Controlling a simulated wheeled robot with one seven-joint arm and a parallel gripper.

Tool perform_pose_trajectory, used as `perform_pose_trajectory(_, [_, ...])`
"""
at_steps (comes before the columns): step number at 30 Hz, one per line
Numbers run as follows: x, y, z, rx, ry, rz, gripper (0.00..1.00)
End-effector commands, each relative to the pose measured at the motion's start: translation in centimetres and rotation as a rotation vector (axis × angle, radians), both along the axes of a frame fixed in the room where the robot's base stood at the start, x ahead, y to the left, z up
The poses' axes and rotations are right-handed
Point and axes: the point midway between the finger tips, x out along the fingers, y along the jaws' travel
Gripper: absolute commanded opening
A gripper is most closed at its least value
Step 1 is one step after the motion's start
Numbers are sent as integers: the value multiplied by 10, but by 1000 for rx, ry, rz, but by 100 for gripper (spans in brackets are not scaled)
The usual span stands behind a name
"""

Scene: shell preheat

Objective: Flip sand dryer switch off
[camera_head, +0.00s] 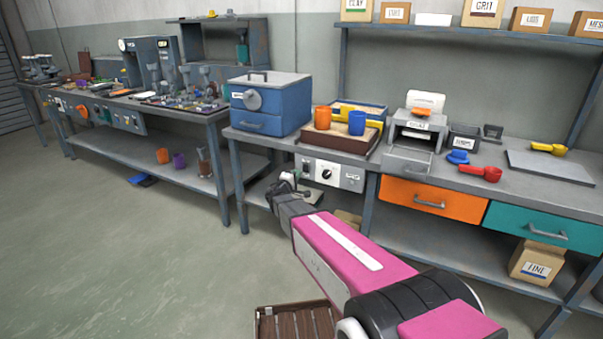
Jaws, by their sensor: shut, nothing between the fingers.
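A pale control panel (345,174) is fixed under the front edge of the bench. It carries a round black knob (327,173) and small controls at each side whose labels are too small to read. I cannot tell which control is the sand dryer switch, or its position. My arm reaches from the lower right, and my gripper (288,180) is shut and empty just left of the panel's left end. It looks apart from the panel, but the small gap is hard to judge. A brown sand tray (338,144) stands on the bench above the panel.
A blue box (268,103) stands left of the tray, with orange (322,118) and blue cups (356,123) on the tray. Orange (430,197) and teal drawers (540,227) lie right of the panel. A slatted wooden crate (296,322) is on the floor. Open floor lies left.

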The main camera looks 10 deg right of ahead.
Motion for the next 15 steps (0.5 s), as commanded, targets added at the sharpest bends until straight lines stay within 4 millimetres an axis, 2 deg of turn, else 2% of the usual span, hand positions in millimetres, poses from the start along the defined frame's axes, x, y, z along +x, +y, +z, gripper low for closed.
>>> perform_pose_trajectory(1, [-13,7,3,0,0,2,0])
perform_pose_trajectory(6, [-37,25,6,1,0,1,0])
perform_pose_trajectory(15, [-56,41,9,0,0,0,0])
